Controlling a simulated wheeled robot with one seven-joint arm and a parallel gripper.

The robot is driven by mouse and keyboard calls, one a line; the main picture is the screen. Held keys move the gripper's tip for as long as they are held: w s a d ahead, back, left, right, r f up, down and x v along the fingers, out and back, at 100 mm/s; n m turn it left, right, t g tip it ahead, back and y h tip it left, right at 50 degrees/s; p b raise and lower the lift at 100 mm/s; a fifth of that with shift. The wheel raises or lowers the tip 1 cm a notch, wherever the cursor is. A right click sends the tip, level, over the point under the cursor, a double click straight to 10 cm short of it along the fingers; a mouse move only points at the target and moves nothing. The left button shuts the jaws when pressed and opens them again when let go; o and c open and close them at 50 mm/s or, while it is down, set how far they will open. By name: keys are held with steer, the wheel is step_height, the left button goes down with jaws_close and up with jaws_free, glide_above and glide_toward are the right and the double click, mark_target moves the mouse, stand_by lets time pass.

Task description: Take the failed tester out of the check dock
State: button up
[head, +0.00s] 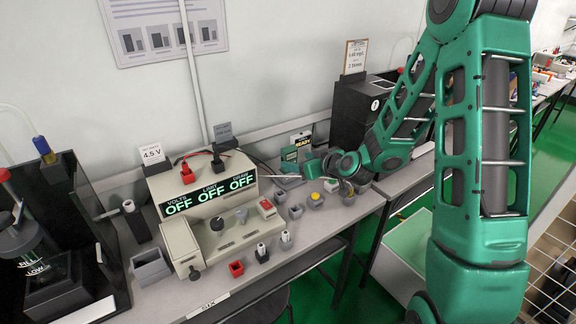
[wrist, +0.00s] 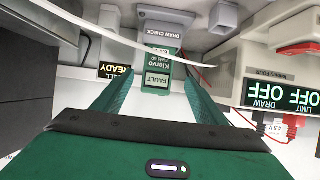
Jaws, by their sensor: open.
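The failed tester (wrist: 158,70) is a green handheld unit with a FAULT label, seen upside down in the wrist view. It sits in the check dock (wrist: 165,17), a grey piece marked DRAW CHECK. In the head view the green tester (head: 289,154) stands near the wall, beside the READY sign. My gripper (wrist: 157,88) is open, with one green finger on each side of the tester in the wrist picture. I cannot tell whether the fingers touch it. In the head view my gripper (head: 318,170) is at the tester, partly hidden by its own wrist.
A beige supply box (head: 205,215) with three OFF displays stands left of the gripper, with red and black leads. A READY sign (wrist: 116,71) is close by the tester. Several small grey holders (head: 295,211) stand on the bench front. A dark box (head: 352,110) stands behind.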

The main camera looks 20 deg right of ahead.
mark_target(291, 160)
steer(key=shift+d+f+x, duration=0.1)
steer(key=shift+x, duration=1.35)
steer(key=shift+d+f+x, duration=0.1)
steer(key=shift+f+x, duration=0.05)
steer(key=shift+x, duration=1.3)
steer(key=c, duration=1.2)
